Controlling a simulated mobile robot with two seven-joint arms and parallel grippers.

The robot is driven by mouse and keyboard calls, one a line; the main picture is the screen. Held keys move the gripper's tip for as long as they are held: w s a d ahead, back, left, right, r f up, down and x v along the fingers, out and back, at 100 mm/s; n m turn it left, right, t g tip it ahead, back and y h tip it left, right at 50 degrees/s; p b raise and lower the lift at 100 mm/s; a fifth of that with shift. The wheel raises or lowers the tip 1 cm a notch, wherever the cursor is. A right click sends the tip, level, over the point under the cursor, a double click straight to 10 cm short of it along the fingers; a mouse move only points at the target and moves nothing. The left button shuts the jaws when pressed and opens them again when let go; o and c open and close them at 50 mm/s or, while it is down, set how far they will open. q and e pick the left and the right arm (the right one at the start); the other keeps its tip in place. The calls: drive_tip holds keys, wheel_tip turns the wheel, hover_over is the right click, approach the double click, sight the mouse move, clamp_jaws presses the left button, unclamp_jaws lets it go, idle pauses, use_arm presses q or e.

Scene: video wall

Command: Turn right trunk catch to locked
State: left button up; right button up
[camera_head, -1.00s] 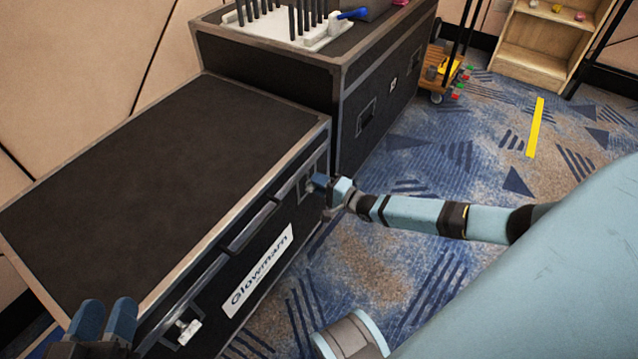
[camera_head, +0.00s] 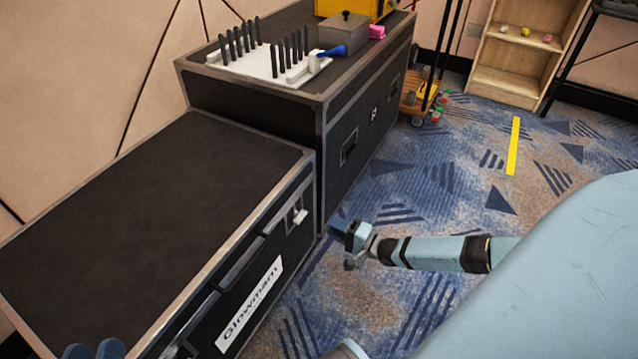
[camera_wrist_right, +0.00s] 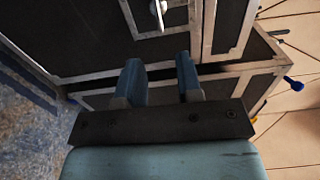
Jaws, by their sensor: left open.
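The trunk (camera_head: 140,190) is a low black case with metal edges and a "Glowmam"-like label on its front. Its right catch (camera_head: 299,215) is a small pale handle on a metal plate near the front's right end. The catch also shows at the top of the right wrist view (camera_wrist_right: 158,8), beyond the fingers. I cannot tell whether it is locked. My right gripper (camera_head: 340,231) is apart from the catch, to its lower right; its fingers (camera_wrist_right: 160,80) are open with nothing between them. My left gripper (camera_head: 95,350) is open at the bottom left, mostly cut off.
A taller black case (camera_head: 335,115) stands behind the trunk, bearing a white rack (camera_head: 262,68), a grey box (camera_head: 343,38) and a blue-handled tool (camera_head: 331,52). Carpet (camera_head: 430,200) to the right is open. A wooden shelf (camera_head: 510,65) stands at the back.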

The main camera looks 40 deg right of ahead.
use_arm(q)
drive_tip(key=shift+r+t+p, duration=0.3)
drive_tip(key=shift+r+t, duration=0.1)
drive_tip(key=shift+r, duration=0.4)
use_arm(e)
drive_tip(key=shift+v, duration=1.85)
use_arm(q)
drive_tip(key=shift+s+f, duration=0.1)
use_arm(e)
drive_tip(key=shift+s, duration=0.1)
